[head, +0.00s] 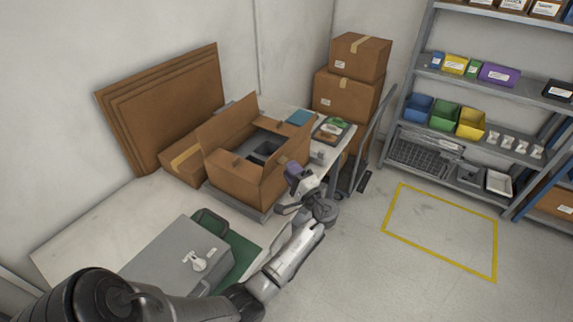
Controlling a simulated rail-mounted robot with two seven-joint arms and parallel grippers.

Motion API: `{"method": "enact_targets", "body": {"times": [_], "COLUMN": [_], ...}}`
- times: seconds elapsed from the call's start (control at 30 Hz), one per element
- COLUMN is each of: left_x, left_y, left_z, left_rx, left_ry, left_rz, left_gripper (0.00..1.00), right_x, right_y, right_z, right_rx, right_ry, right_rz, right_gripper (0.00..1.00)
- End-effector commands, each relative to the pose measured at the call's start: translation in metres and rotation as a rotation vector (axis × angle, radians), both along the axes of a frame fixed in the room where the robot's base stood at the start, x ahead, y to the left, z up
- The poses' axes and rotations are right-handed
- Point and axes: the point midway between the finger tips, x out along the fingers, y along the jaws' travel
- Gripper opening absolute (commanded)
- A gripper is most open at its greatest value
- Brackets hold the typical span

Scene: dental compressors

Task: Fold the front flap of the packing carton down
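The packing carton (238,184) stands open on the bench, with a dark object (264,151) visible inside. A tall flap (228,118) stands up along its back-left side. Another raised flap (297,142) shows at its right side, near my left gripper. I cannot tell for sure which is the front flap. My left gripper (293,172) is at the carton's right front corner, close to its wall; whether it touches is unclear. Its fingers are small and partly hidden by its own body. My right gripper is not in view.
A grey case (178,262) lies on the bench (95,225) at the front, beside a green mat (240,252). Flat cardboard sheets (170,110) lean on the wall. Stacked boxes (345,95) stand behind. The floor inside the yellow outline (440,232) is clear.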

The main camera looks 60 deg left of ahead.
Motion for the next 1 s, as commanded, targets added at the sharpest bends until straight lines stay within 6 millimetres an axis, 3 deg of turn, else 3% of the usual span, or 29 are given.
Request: {"method": "enact_targets", "body": {"times": [0.3, 0.67, 1.0], "left_x": [-0.002, -0.002, -0.002], "left_y": [0.025, 0.028, 0.028], "left_z": [0.006, 0.006, 0.006], "left_rx": [-0.001, -0.001, -0.001], "left_ry": [0.0, 0.0, 0.0], "left_rz": [0.0, 0.0, 0.0], "left_gripper": [0.3, 0.3, 0.0], "right_x": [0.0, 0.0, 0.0], "right_y": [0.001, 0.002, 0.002], "right_z": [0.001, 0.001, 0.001], "right_rx": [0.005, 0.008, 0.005], "right_ry": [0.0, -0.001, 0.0], "right_rz": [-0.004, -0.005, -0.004], "right_gripper": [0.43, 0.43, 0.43]}}
